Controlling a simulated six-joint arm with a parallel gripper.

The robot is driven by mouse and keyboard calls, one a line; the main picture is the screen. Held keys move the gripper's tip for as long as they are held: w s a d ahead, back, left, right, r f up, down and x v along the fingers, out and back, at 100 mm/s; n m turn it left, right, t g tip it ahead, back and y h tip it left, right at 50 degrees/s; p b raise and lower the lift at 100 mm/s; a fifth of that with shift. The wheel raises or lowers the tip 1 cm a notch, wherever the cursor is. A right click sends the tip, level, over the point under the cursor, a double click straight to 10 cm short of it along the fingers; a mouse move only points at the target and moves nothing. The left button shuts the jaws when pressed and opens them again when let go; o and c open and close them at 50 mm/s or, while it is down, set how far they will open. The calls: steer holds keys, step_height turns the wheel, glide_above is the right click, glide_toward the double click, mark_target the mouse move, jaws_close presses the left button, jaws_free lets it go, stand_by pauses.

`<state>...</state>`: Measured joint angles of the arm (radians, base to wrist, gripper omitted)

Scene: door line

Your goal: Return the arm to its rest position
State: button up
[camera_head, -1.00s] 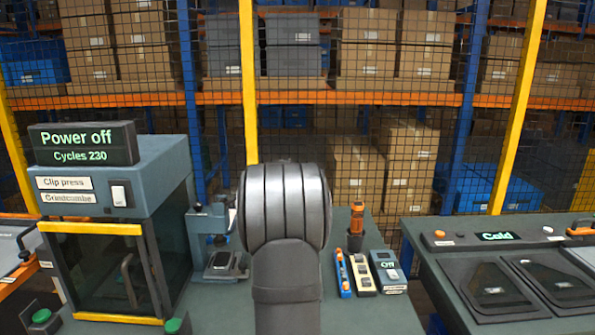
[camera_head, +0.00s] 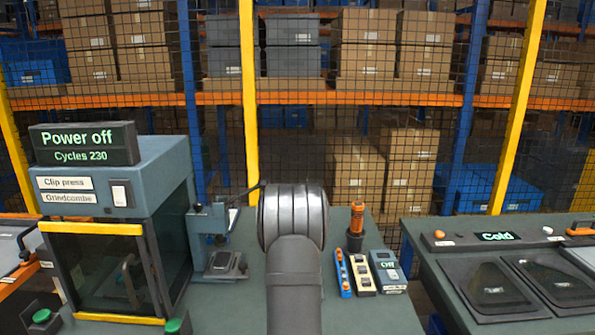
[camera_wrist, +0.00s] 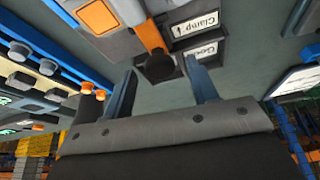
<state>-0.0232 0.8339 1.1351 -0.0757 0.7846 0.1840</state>
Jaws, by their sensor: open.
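My gripper (camera_wrist: 163,95) shows in the wrist view with its two blue-grey fingers apart and a gap between them. The dark round end of an orange-and-black tool (camera_wrist: 160,66) appears beyond the fingertips; I cannot tell how far off it is. Nothing is visibly held. In the head view my arm (camera_head: 293,235) stands in the middle over the bench, and the gripper itself is hidden there behind the arm.
The clip press (camera_head: 120,215), its display reading "Power off", stands left. A small bench press (camera_head: 220,245) is beside my arm. A station reading "Cold" (camera_head: 497,237) is far right. Mesh fencing stands behind.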

steer(key=shift+d+n+y, duration=0.15)
steer(key=shift+n+y, duration=0.4)
steer(key=shift+n, duration=0.85)
steer(key=shift+d+n+y, duration=0.1)
steer(key=shift+n+y, duration=0.45)
steer(key=shift+n, duration=0.85)
steer(key=v, duration=1)
